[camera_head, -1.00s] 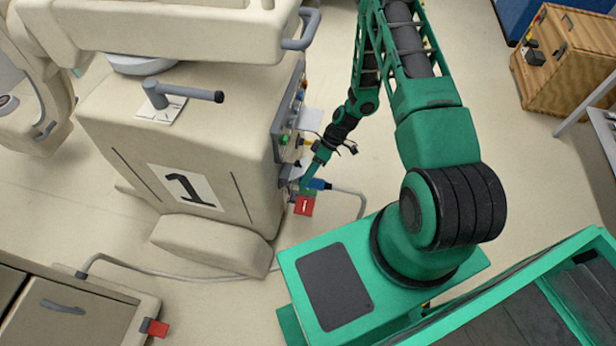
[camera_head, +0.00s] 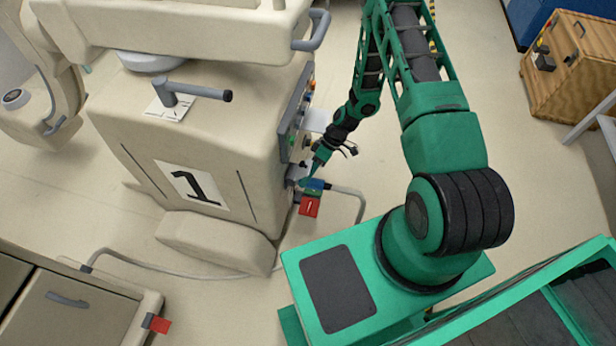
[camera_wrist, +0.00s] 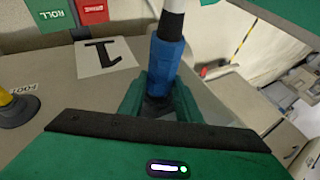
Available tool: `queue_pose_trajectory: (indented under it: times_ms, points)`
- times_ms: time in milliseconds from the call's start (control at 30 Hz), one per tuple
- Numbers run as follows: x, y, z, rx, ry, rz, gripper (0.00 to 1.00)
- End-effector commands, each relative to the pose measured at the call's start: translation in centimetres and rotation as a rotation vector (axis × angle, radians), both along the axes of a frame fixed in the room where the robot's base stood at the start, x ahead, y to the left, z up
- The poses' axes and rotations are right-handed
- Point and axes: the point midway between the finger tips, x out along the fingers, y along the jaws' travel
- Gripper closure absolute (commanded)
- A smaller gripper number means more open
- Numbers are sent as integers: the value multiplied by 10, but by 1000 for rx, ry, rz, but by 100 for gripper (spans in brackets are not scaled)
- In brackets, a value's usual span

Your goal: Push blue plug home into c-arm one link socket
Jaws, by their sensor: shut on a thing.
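The blue plug (camera_wrist: 166,62) sits between the green fingers of my gripper (camera_wrist: 158,98) in the wrist view, which are shut on it. A pale cable with a dark collar leaves the plug's upper end. In the head view my gripper (camera_head: 309,180) holds the blue plug (camera_head: 317,184) against or very near the right side panel of the c-arm cart (camera_head: 241,118), marked 1. The link socket is hidden behind my gripper and the plug, so I cannot tell how deep the plug sits.
A red tag (camera_head: 310,206) hangs just below the plug. The grey cable (camera_head: 352,191) loops to the floor. Controls line the cart's side panel (camera_head: 296,120). A beige cabinet (camera_head: 75,300) stands at lower left and a wooden crate (camera_head: 562,85) at upper right.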

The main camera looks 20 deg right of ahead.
Motion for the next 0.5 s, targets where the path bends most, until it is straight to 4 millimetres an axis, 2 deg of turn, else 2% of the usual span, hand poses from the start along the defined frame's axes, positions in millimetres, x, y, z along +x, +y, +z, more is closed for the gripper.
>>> queue_pose_trajectory:
  times_ms: [500]
  points:
    - [7, 10, 0, 2, 0, 1, 98]
